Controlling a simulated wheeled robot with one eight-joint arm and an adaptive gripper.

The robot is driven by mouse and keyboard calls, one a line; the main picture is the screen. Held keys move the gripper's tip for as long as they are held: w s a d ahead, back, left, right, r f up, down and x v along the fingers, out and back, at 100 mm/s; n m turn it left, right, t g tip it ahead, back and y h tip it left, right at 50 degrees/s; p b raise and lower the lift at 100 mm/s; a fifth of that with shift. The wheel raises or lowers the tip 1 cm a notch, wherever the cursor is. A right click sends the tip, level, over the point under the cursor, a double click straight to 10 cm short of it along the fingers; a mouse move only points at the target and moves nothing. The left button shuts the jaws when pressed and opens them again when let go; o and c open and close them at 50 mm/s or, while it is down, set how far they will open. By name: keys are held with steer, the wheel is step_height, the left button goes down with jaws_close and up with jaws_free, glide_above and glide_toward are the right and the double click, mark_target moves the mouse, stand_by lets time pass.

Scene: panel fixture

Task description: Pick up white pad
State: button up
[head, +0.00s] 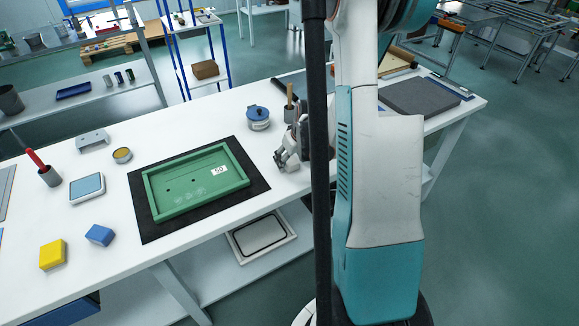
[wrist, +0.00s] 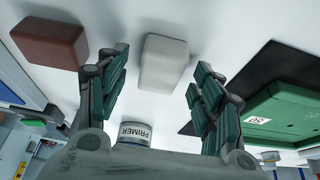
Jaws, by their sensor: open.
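The white pad (wrist: 164,62) is a pale block with rounded edges, lying on the white table in the wrist view. My gripper (wrist: 158,80) is open, its dark green-padded fingers spread to either side of the pad in that picture. The pad looks a little beyond the fingertips, and I see no contact. In the head view my gripper (head: 286,158) is low over the table, just right of the black mat, partly hidden by my arm. I cannot make out the pad in the head view.
A red-brown block (wrist: 50,43) lies left of the pad in the wrist view. The can marked PRIMER (wrist: 134,131) shows below, between the fingers. A green tray (head: 160,211) lies on a black mat (head: 150,234). A blue-lidded can (head: 258,124) stands behind my gripper.

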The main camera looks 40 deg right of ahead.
mark_target(290, 160)
steer(key=shift+w+f, duration=0.2)
steer(key=shift+f, duration=0.25)
steer(key=shift+r, duration=0.1)
steer(key=c, duration=1.1)
steer(key=shift+c, duration=0.2)
step_height(290, 160, up, 20)
steer(key=p, duration=0.7)
steer(key=shift+o, duration=0.9)
steer(key=shift+c, duration=0.3)
